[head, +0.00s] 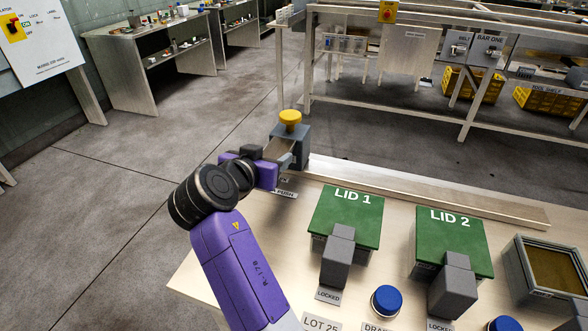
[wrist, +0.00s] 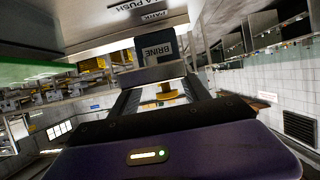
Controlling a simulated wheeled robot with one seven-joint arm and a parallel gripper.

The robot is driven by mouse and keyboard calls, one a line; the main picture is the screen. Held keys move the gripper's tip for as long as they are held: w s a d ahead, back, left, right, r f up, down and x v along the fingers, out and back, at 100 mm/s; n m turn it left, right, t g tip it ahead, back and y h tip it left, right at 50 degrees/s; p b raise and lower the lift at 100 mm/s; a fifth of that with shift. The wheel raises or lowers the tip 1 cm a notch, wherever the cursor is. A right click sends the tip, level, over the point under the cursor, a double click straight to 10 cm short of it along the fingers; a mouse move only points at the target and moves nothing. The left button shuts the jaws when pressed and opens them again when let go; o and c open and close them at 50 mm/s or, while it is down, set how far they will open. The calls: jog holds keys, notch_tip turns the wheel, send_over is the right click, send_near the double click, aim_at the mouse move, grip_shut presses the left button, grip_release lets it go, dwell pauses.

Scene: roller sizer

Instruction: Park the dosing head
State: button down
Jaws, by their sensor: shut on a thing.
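The dosing head is a dark grey block (head: 302,143) with a yellow knob (head: 290,117) on top, at the far left end of the bench's back rail. My gripper (head: 284,158) is shut on it from its left front side. In the wrist view, the block (wrist: 152,50) carries a BRINE label, seen upside down, beyond the two fingers (wrist: 160,92). The yellow knob (wrist: 166,91) shows between them. Part of a PARK sign (wrist: 153,15) shows near the block. My gripper hides much of the block and the bench below it in the head view.
The rail (head: 430,194) runs right along the bench's back edge. Green LID 1 (head: 347,218) and LID 2 (head: 452,243) boxes, each with a grey latch marked LOCKED, stand in front. A blue knob (head: 386,300) and a framed tray (head: 545,243) lie nearer and right.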

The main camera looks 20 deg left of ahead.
jog(key=shift+a, duration=0.75)
jog(key=shift+a, duration=0.1)
jog(key=c, duration=0.5)
grip_release()
jog(key=v, duration=0.7)
jog(key=shift+s+r, duration=0.15)
jog(key=shift+s, duration=0.2)
